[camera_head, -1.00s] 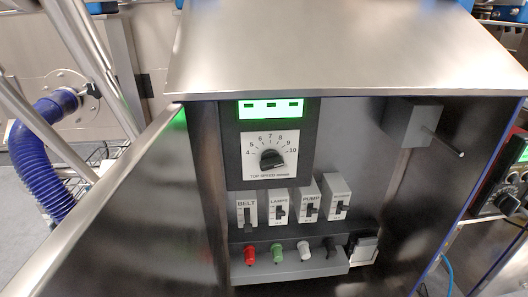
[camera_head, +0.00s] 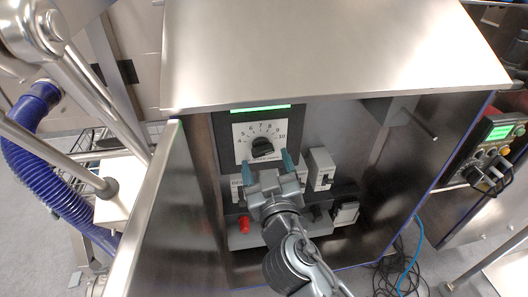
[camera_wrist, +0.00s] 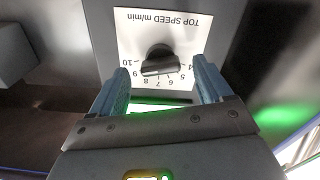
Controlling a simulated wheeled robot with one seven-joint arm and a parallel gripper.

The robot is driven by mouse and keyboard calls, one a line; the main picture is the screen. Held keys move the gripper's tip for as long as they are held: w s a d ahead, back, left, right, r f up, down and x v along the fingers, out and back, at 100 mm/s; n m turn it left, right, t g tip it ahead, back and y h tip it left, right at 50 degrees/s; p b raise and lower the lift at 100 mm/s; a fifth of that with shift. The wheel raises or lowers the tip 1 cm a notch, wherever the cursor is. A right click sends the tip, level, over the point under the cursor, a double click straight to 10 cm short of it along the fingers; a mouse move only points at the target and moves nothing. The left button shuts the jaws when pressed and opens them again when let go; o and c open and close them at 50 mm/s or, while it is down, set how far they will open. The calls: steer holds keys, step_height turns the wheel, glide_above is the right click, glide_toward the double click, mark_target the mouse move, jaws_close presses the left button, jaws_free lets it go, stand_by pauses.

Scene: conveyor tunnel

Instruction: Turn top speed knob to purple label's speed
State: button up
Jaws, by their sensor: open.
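The black top speed knob (camera_head: 262,147) sits on a white dial plate (camera_head: 278,129) inside the open cabinet, with numbers from 4 to 10 around it. My gripper (camera_head: 268,164) is open and empty in front of the dial, its blue-grey fingers just below and either side of the knob. In the wrist view the knob (camera_wrist: 158,60) appears upside down, between and beyond the fingertips of my gripper (camera_wrist: 163,80), apparently apart from them. The pointer's exact setting is unclear. No purple label shows in these views.
A green display (camera_head: 260,107) is above the dial. Switches, including one on the right (camera_head: 321,169), and a red terminal (camera_head: 244,224) sit below, partly hidden by my arm. The open door (camera_head: 160,215) bounds the left; a grey box with a rod (camera_head: 392,109) juts out on the right.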

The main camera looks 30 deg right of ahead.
mark_target(262, 149)
steer(key=shift+x, duration=1.4)
steer(key=shift+c, duration=0.3)
steer(key=c, duration=1)
